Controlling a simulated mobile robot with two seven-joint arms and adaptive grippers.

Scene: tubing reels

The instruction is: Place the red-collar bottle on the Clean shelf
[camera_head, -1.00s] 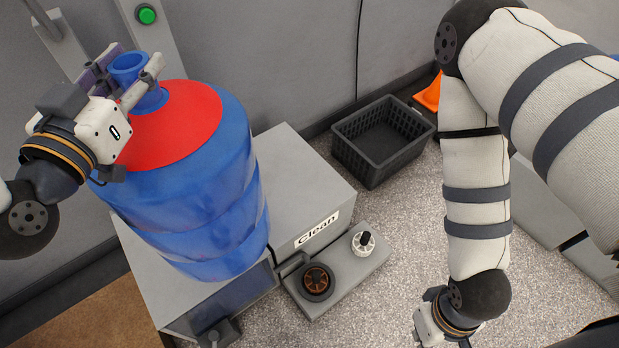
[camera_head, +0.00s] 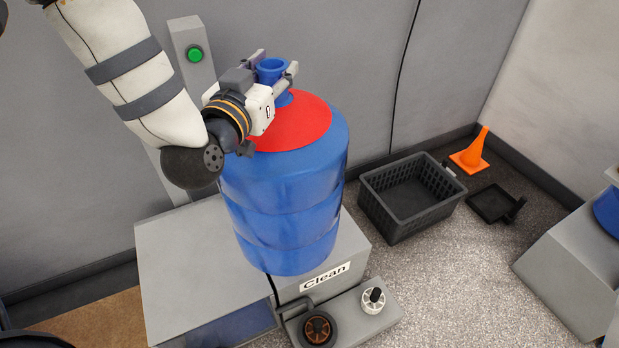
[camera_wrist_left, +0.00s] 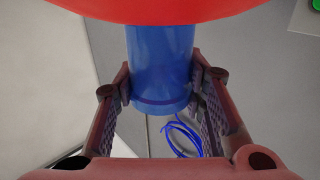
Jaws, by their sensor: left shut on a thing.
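The red-collar bottle (camera_head: 285,195) is a large blue ribbed bottle with a red top, nearly upright in the head view. My left gripper (camera_head: 278,72) is shut on its blue neck, which shows between the two fingers in the left wrist view (camera_wrist_left: 160,65). The Clean shelf (camera_head: 185,260) is a grey block with a "Clean" label (camera_head: 325,277) on its front edge. The bottle stands over the shelf's right part, its base near the front edge beside the label. I cannot tell whether the base touches the shelf top. My right gripper is out of view.
A grey panel with a black-and-white knob (camera_head: 373,299) and a dark round knob (camera_head: 318,329) sits before the shelf. A post with a green button (camera_head: 195,54) stands behind. A black crate (camera_head: 405,228) and orange cone (camera_head: 472,152) lie right. The shelf's left top is bare.

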